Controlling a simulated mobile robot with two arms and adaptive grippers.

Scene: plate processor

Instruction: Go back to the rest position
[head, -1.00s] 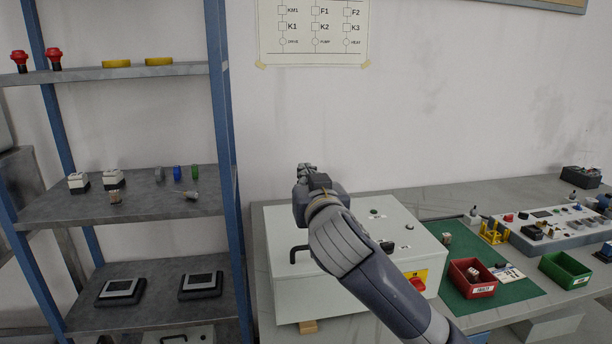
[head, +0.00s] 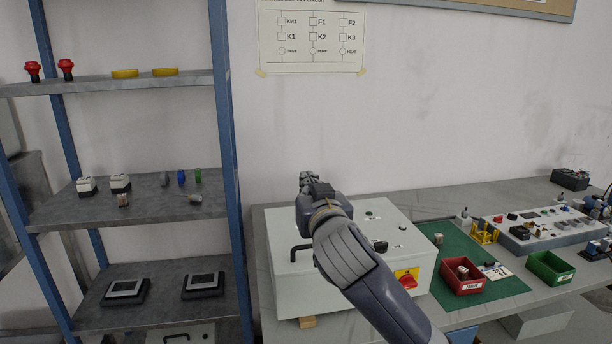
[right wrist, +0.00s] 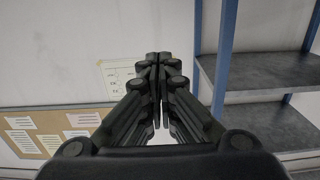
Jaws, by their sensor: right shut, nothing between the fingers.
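My right gripper (head: 308,180) is raised in front of the wall, above the back of the light grey cabinet box (head: 300,290) on the bench. My right forearm crosses in front of that box and hides part of its top. In the right wrist view the fingers of my right gripper (right wrist: 158,62) are closed together with nothing between them. My left gripper does not show in either view.
A blue-post shelf (head: 90,215) with small parts stands at left. The bench holds a green mat (head: 490,290), a red bin (head: 462,289), a green bin (head: 540,277) and a control panel (head: 530,240). A wiring sheet (head: 311,60) hangs on the wall.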

